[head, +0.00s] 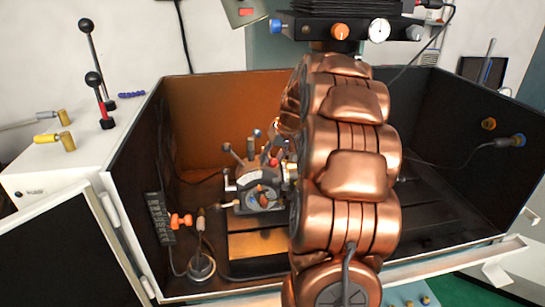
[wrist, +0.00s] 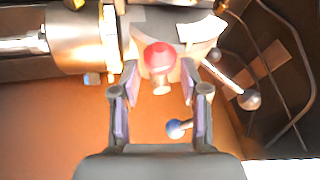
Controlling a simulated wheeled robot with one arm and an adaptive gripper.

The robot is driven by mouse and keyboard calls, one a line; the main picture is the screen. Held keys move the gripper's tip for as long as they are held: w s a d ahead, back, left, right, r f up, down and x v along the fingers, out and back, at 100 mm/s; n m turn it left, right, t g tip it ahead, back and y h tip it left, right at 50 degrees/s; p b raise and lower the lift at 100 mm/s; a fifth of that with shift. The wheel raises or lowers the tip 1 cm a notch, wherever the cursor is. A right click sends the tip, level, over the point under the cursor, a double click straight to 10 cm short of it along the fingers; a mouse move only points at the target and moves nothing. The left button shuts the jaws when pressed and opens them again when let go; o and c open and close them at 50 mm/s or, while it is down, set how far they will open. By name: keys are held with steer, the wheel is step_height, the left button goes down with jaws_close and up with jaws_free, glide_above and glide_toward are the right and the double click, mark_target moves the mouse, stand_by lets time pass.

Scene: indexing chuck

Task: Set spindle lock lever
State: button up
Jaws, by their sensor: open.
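The indexing chuck unit (head: 258,193) sits inside the enclosure, left of my arm in the head view. Several ball-ended levers stick out of it. A lever with a red knob (wrist: 160,57) shows in the wrist view, with a short pale stem; it may be the spindle lock lever, but no label confirms this. My gripper (wrist: 160,78) is open, one finger on each side of the red knob, with visible gaps and no clear contact. In the head view the red knob (head: 273,162) is small, and my gripper is mostly hidden by my copper arm.
A blue-ended lever (wrist: 178,128) lies close to the right finger. A dark ball-ended lever (wrist: 249,99) reaches out at the right. A shiny metal cylinder (wrist: 78,40) is at upper left.

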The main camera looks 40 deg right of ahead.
steer(key=v, duration=0.7)
steer(key=shift+r, duration=0.25)
stand_by(0.3)
steer(key=s+a+f+n+g, duration=0.1)
steer(key=s+a, duration=0.2)
steer(key=a, duration=0.5)
steer(key=s+a+f+n+g+y, duration=0.1)
steer(key=s+a+f, duration=0.15)
steer(key=a, duration=0.65)
steer(key=s+a+f+n+g, duration=0.15)
steer(key=s+a, duration=0.25)
steer(key=a, duration=0.4)
steer(key=s+a+f+g, duration=0.1)
steer(key=s+a+f, duration=0.2)
steer(key=s, duration=0.6)
steer(key=s+a+f+n+g+h, duration=0.1)
steer(key=s+a+f+g, duration=0.1)
steer(key=s+a, duration=0.4)
steer(key=s+f, duration=0.1)
steer(key=s, duration=0.3)
steer(key=shift+s, duration=0.3)
steer(key=shift+f, duration=0.1)
